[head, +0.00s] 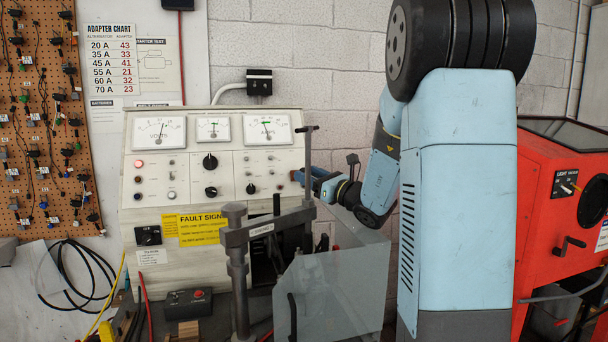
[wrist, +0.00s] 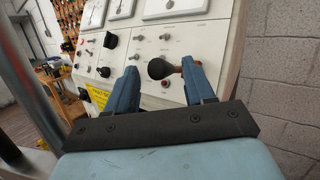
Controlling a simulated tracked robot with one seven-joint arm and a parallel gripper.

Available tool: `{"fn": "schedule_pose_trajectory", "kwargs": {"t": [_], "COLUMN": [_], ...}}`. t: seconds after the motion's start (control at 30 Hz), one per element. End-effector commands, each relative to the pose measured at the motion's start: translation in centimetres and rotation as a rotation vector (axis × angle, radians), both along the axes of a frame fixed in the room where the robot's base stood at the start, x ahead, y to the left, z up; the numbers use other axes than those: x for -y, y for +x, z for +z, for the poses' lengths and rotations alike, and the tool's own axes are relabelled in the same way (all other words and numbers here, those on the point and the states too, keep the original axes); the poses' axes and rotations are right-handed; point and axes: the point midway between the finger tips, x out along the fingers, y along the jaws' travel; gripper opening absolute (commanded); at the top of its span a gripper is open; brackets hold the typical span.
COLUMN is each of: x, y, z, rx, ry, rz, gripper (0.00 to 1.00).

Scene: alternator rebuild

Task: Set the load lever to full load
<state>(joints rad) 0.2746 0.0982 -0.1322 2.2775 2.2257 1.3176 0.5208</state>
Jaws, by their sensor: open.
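A white test bench panel (head: 217,160) carries three dials, several knobs and toggles. It also fills the upper middle of the wrist view (wrist: 140,45). A black ball-shaped knob (wrist: 158,68), which looks like the load lever's end, shows in the wrist view between my fingers, with a reddish part beside the right finger. My gripper (wrist: 160,73) is open, its two blue fingers either side of that knob. I cannot tell whether they touch it. In the head view my gripper (head: 306,174) is at the panel's right edge, and the lever's position is hard to make out.
A grey clamp stand (head: 238,270) with a T-handled upright (head: 308,150) rises in front of the bench, close to my gripper. A clear guard (head: 335,290) stands below. A red blasting cabinet (head: 560,230) is at the right. A yellow fault sign (head: 202,228) is on the bench.

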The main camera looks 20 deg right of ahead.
Motion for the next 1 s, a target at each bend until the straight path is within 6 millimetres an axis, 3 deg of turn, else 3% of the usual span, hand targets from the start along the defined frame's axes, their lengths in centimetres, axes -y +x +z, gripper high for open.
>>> {"fn": "schedule_pose_trajectory", "kwargs": {"t": [0.3,0.5,0.7,1.0], "x": [3.1,4.4,5.0,5.1], "y": [-5.5,-8.0,-9.1,-9.3], "z": [-1.5,-2.2,-2.5,-2.6], "rx": [-0.002,-0.003,-0.003,-0.003], "ry": [0.001,0.001,0.001,0.001], "rz": [-0.003,-0.001,0.0,0.001], "gripper": [0.53,0.53,0.53,0.53]}}
